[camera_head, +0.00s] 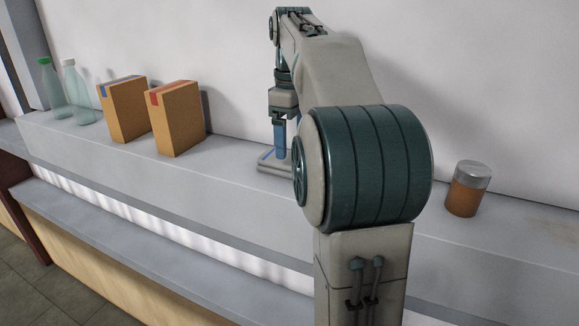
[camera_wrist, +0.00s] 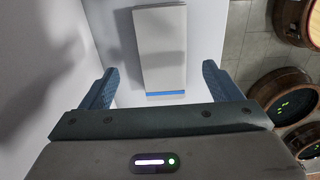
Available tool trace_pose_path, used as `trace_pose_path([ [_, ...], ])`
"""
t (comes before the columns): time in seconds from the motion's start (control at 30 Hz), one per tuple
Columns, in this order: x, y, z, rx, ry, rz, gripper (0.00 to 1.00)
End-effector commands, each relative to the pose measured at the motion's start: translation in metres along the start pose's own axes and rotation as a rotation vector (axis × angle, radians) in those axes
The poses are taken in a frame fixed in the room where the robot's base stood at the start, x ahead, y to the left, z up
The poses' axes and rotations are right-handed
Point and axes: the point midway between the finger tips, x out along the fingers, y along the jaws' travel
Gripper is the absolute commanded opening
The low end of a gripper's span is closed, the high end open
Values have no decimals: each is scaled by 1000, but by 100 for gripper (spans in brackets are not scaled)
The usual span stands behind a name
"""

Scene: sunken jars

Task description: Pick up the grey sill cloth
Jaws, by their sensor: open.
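The grey sill cloth (camera_head: 268,166) is a flat folded stack on the ledge, partly hidden behind my arm. In the wrist view the cloth (camera_wrist: 160,40) is a pale grey rectangle with a blue stripe along its near edge. My gripper (camera_head: 281,154) points down over the cloth, with its blue fingertips close to it. In the wrist view my gripper (camera_wrist: 160,68) is open and empty. The cloth shows between and beyond its two fingers; whether they touch it I cannot tell.
Two cardboard boxes, one with blue tape (camera_head: 124,110) and one with red tape (camera_head: 177,118), stand left on the ledge (camera_head: 230,196). Two bottles (camera_head: 78,95) stand farther left. A brown jar (camera_head: 466,190) stands right. The wall is close behind. Barrels (camera_wrist: 283,88) are below.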

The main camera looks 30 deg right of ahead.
Motion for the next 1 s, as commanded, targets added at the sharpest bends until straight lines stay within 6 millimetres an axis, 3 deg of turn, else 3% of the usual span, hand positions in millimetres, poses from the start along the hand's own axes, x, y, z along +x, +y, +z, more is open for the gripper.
trace_pose_path([
  [0.17,8,-1,0,0,-1,-2,85],
  [0.53,50,-4,-3,0,-1,-1,85],
  [0.87,55,-4,-4,0,0,0,85],
  [1.0,55,-4,-4,0,0,0,46],
])
